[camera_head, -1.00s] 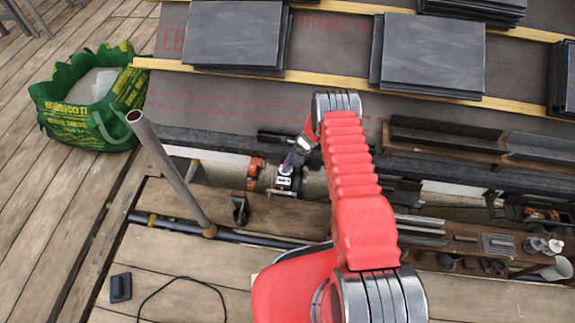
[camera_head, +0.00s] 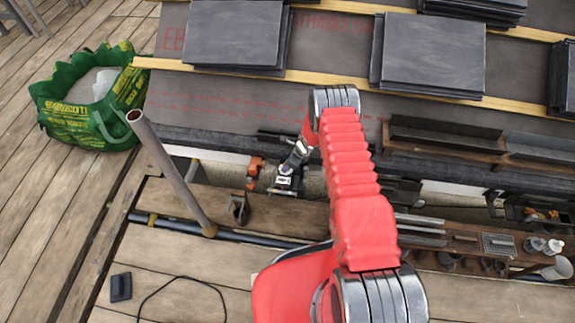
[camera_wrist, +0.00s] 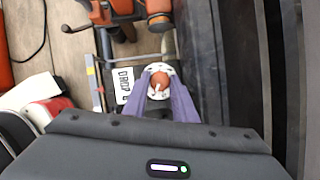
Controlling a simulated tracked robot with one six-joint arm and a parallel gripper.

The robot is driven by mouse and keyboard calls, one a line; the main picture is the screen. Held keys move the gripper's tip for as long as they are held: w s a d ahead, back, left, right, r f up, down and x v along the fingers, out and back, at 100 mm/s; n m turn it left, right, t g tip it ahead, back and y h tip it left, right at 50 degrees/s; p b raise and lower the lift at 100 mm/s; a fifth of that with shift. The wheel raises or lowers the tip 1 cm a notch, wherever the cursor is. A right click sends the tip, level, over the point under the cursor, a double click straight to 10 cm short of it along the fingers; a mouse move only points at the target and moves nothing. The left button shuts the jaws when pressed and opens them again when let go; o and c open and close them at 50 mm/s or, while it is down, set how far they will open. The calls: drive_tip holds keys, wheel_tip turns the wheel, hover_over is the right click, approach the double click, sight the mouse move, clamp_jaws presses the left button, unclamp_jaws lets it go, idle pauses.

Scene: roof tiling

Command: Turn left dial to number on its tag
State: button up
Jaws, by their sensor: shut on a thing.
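The left dial (camera_wrist: 160,82) has an orange-brown knob with a pale pointer on a white round face, seen in the wrist view. A white tag (camera_wrist: 124,84) with black lettering stands just left of it; it seems to read "DROP" and a figure that I cannot read surely. My gripper (camera_wrist: 161,98) has its two purple-grey fingers on both sides of the knob and is shut on it. In the head view my gripper (camera_head: 287,168) is small at the dial, below the roof edge, and its fingers hide most of the dial. The tag (camera_head: 284,181) shows there as a small pale label.
Orange clamp parts (camera_head: 255,168) sit left of the dial. A grey pole (camera_head: 172,172) stands further left. Slate stacks (camera_head: 235,35) lie on the roof above. A green bag (camera_head: 92,98) stands on the deck at the left.

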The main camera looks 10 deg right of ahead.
drive_tip(key=o, duration=0.8)
drive_tip(key=shift+c, duration=0.2)
drive_tip(key=shift+d+r, duration=0.1)
drive_tip(key=shift+r, duration=0.05)
drive_tip(key=v, duration=1.3)
drive_tip(key=shift+r, duration=0.15)
drive_tip(key=shift+d, duration=0.1)
